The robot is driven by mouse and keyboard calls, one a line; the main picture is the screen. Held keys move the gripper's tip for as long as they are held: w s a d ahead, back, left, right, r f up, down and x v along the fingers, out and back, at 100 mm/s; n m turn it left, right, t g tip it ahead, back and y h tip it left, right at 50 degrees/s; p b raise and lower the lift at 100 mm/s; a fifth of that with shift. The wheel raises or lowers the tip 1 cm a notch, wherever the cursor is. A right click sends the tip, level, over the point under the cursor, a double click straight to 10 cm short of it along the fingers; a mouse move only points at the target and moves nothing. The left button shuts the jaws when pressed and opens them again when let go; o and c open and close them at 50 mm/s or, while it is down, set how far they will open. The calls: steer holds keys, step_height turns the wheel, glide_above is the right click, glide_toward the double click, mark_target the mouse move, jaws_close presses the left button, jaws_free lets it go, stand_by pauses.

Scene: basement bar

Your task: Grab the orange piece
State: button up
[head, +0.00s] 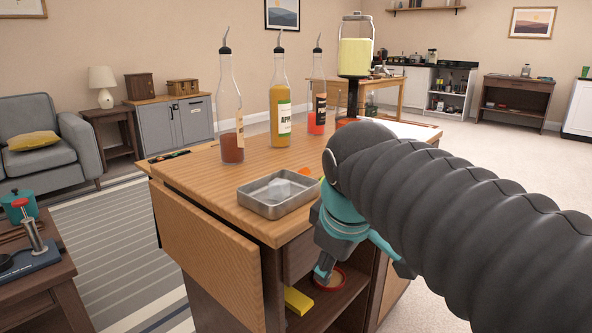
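A small orange piece (305,172) lies on the wooden top of the bar cart (205,178), just behind a metal tray (272,208). Only part of it shows past the tray's far rim. My gripper (364,269) hangs in front of the cart's right part, pointing down, to the right of the tray and nearer to me than the orange piece. Its two teal and grey fingers are spread apart, and I see nothing between them. My dark ribbed arm hides the right part of the cart top.
The tray holds clear, ice-like pieces (281,189). Tall bottles (280,105) and a drink dispenser (355,55) stand behind the orange piece. A yellow block (298,301) and a red-rimmed round item (331,279) sit on the shelf below. The cart top's left part is fairly clear.

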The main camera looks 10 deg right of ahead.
steer(key=w+r+n, duration=0.3)
steer(key=r, duration=0.1)
steer(key=w+a+r+n, duration=0.1)
steer(key=w+r+n, duration=0.2)
steer(key=r, duration=0.1)
steer(key=w+r+n+g+h+p, duration=0.1)
steer(key=w+r+n, duration=0.2)
steer(key=r, duration=0.1)
steer(key=shift+w+a, duration=0.3)
steer(key=shift+w, duration=0.1)
steer(key=w+a+r+n+h, duration=0.1)
steer(key=w+a+r+n, duration=0.2)
steer(key=w+r+n, duration=0.5)
steer(key=n+b, duration=0.2)
steer(key=b, duration=0.1)
glide_above(302, 171)
steer(key=a, duration=0.2)
steer(key=shift+g, duration=0.4)
steer(key=f, duration=0.7)
steer(key=shift+s+a+f, duration=0.1)
steer(key=shift+s+f, duration=0.3)
steer(key=shift+d+b+x, duration=0.2)
steer(key=shift+b+x, duration=0.25)
steer(key=shift+x, duration=0.85)
steer(key=shift+d+b+x, duration=0.15)
steer(key=shift+b+x, duration=0.3)
steer(key=shift+x, duration=0.9)
steer(key=shift+r, duration=0.2)
steer(key=c, duration=0.8)
